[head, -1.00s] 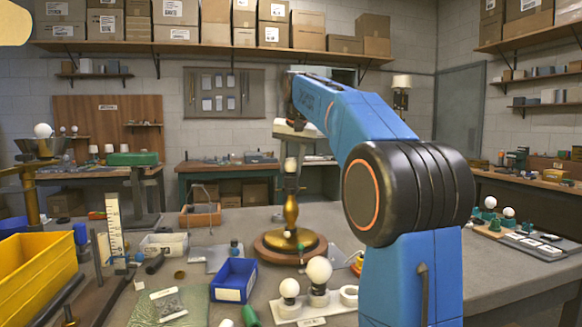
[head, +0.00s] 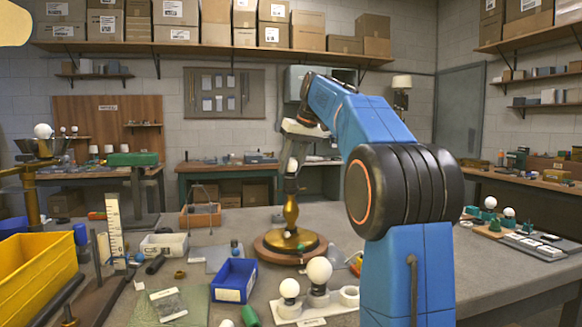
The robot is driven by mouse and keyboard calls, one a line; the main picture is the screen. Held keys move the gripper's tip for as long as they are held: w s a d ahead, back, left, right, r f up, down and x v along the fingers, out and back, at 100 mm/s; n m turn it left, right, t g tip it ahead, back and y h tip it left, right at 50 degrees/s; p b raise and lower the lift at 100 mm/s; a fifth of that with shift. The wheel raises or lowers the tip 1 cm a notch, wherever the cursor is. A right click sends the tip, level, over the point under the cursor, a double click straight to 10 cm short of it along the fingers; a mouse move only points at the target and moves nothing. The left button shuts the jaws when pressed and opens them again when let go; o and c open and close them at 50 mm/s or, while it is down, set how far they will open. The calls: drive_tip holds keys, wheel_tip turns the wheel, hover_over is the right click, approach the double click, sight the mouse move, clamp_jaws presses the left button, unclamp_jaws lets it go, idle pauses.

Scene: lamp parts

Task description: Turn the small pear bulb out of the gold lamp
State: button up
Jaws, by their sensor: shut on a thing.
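The gold lamp (head: 291,212) stands upright on a round wooden base with a gold disc, in the middle of the bench. The small pear bulb (head: 292,164) shows as a pale spot at the top of the lamp's stem, partly covered by my gripper. My gripper (head: 291,168) comes down from above, and is shut on the bulb at the top of the lamp. The fingers are small and dark here, so their exact contact is hard to see. The bulb looks in line with the stem; whether its thread is still in the socket cannot be told.
A white holder with round bulbs (head: 319,270) stands in front of the lamp, at right. A blue bin (head: 234,280) is in front at left. A yellow bin (head: 35,275) fills the left edge.

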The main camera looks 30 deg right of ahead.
drive_tip(key=shift+f, duration=0.1)
drive_tip(key=n+y, duration=0.1)
drive_tip(key=n, duration=0.1)
drive_tip(key=n+g, duration=0.1)
drive_tip(key=n, duration=0.1)
drive_tip(key=shift+w+d+n+y, duration=0.1)
drive_tip(key=shift+n+y, duration=0.2)
drive_tip(key=shift+y, duration=0.1)
drive_tip(key=shift+n+g+y, duration=0.3)
drive_tip(key=shift+n+g, duration=0.1)
drive_tip(key=shift+n, duration=0.8)
drive_tip(key=shift+n+g+y, duration=0.3)
drive_tip(key=shift+n+g, duration=0.2)
drive_tip(key=shift+n, duration=0.9)
drive_tip(key=o, duration=0.8)
